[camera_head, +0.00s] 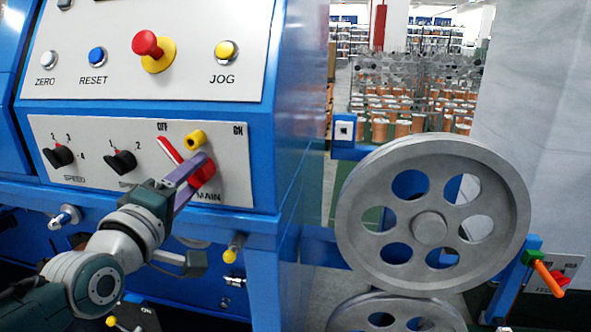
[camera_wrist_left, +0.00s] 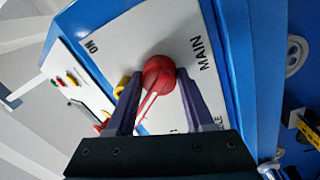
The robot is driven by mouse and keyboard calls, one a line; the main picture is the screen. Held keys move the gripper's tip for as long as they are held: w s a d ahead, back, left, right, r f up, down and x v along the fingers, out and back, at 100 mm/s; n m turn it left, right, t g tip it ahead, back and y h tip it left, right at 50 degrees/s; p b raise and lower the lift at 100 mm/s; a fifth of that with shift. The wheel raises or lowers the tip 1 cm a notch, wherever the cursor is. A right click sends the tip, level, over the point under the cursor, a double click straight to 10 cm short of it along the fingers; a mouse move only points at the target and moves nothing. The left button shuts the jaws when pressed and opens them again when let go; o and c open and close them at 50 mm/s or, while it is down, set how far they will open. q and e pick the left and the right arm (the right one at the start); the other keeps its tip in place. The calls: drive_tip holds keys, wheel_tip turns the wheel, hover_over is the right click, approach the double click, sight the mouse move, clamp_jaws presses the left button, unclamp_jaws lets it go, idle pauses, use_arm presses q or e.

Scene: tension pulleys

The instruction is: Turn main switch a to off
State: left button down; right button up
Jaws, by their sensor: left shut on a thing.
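The main switch, a red rotary knob (camera_head: 207,172) with a white-lined red handle, sits on the white lower panel by the MAIN label. In the head view its handle points up and left toward the OFF label; the ON label is at upper right. My left gripper (camera_head: 195,172) reaches in from the lower left, its purple fingers shut on the switch and hiding part of it. In the left wrist view the red knob (camera_wrist_left: 158,74) and its handle lie between the two fingers (camera_wrist_left: 157,88). My right gripper is out of view.
A yellow tab (camera_head: 195,139) stands just above the switch. Two black selector knobs (camera_head: 121,162) are to the left. The upper panel carries a red emergency button (camera_head: 147,44) and smaller buttons. A large grey pulley (camera_head: 430,228) stands to the right. Room in front of the panel is free.

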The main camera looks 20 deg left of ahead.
use_arm(q)
drive_tip(key=shift+n, duration=0.8)
drive_tip(key=shift+c, duration=1.4)
unclamp_jaws()
drive_tip(key=shift+r, duration=0.1)
